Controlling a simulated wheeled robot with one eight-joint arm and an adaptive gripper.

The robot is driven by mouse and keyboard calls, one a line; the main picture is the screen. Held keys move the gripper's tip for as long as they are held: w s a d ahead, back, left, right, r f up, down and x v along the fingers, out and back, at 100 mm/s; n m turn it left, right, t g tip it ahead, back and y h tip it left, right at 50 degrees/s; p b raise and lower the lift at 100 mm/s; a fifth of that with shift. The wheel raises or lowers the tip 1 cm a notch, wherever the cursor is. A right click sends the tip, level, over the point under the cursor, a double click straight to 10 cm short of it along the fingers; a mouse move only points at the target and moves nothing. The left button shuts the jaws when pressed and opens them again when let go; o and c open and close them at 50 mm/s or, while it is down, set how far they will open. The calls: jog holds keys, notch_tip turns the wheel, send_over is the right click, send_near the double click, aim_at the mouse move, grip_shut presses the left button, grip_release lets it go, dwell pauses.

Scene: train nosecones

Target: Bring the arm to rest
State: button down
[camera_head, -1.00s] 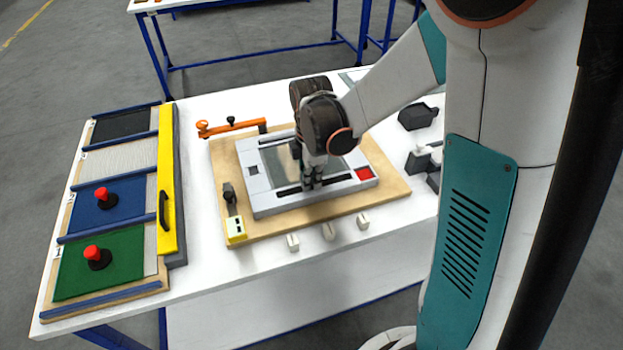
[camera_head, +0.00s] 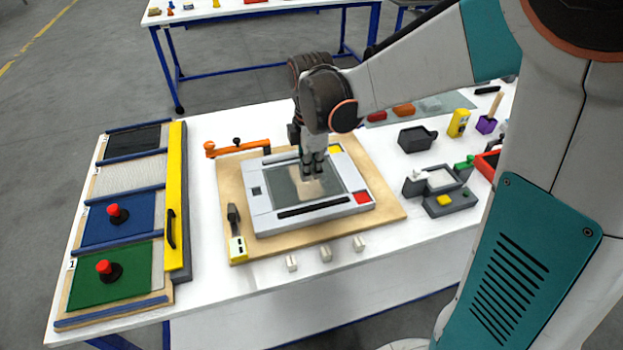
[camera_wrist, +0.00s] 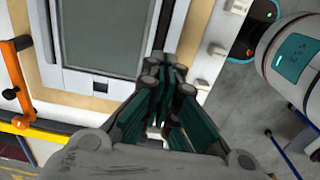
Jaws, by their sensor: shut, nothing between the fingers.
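My gripper (camera_head: 313,165) hangs fingers-down above the grey framed panel (camera_head: 265,215) on the wooden board. Its fingers are together with nothing between them. In the wrist view my gripper (camera_wrist: 168,75) reaches over the edge of the panel's frame (camera_wrist: 100,83), beside the dark screen (camera_wrist: 105,35). My arm comes in from the upper right in the head view. I cannot tell the exact height of the fingertips above the panel.
An orange lever (camera_head: 238,149) stands behind the panel and a yellow-ended clamp (camera_head: 237,245) at its left. A yellow bar with a handle (camera_head: 176,200) edges the coloured mats at left. Grey fixtures (camera_head: 440,190) stand at right. White blocks (camera_head: 326,254) line the front.

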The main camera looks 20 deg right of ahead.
jog(key=shift+r, duration=0.8)
jog(key=s+d+r+m+t+b, duration=0.1)
jog(key=s+r+m+t, duration=0.2)
jog(key=s+m, duration=0.5)
jog(key=s+d+r+m+t+b, duration=0.1)
jog(key=s+r+m+t, duration=0.2)
jog(key=s+m, duration=0.5)
jog(key=shift+d+m+t, duration=0.4)
jog(key=shift+m+t, duration=0.2)
jog(key=shift+m, duration=0.4)
